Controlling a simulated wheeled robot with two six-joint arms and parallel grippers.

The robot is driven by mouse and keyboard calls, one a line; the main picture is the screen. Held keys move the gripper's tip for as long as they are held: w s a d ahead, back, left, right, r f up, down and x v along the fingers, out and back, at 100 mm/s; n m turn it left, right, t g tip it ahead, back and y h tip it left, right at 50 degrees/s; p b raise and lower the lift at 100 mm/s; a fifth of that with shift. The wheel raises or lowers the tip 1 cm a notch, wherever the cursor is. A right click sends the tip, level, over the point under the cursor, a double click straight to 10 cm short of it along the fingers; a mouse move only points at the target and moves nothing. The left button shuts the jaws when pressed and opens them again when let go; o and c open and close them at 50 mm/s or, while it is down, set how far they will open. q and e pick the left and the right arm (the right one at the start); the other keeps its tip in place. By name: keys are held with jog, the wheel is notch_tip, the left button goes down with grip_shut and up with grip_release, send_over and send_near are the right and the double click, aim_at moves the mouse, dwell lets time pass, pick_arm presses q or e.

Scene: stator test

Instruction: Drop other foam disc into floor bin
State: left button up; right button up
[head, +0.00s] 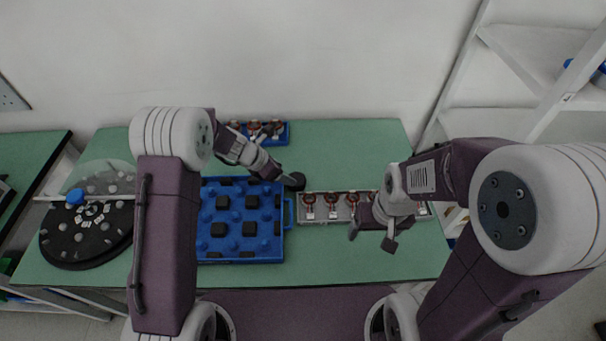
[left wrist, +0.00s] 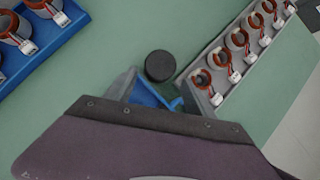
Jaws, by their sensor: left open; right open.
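A black foam disc (head: 297,181) lies flat on the green table, between the blue stator rack and the grey rack. In the left wrist view the disc (left wrist: 160,66) sits just beyond the fingertips, touching neither finger. My left gripper (left wrist: 155,92) is open and empty, pointing down near the disc; the head view shows it only partly, at the end of the left arm. My right gripper (head: 372,238) is open and empty, over the front side of the grey rack. No floor bin shows in either view.
A blue tray (head: 240,257) with pegs and black pads stands beside the disc; its handle (left wrist: 148,95) shows between my left fingers. A grey rack (head: 319,219) and a blue rack (head: 285,139) hold stators. A round black turntable (head: 75,258) stands left. The table's front right is clear.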

aim_at(296, 178)
pick_arm(q)
jog(key=x, duration=0.3)
jog(key=shift+d+f, duration=0.1)
jog(key=shift+f, duration=0.15)
jog(key=shift+w+d+f, duration=0.15)
jog(key=shift+w+f, duration=0.1)
jog(key=shift+f, duration=0.05)
jog(key=x, duration=0.4)
jog(key=shift+d+f, duration=0.15)
jog(key=shift+d, duration=0.2)
jog(key=shift+w+f, duration=0.1)
jog(key=shift+f, duration=0.05)
jog(key=c, duration=0.7)
jog(key=shift+c, duration=1.3)
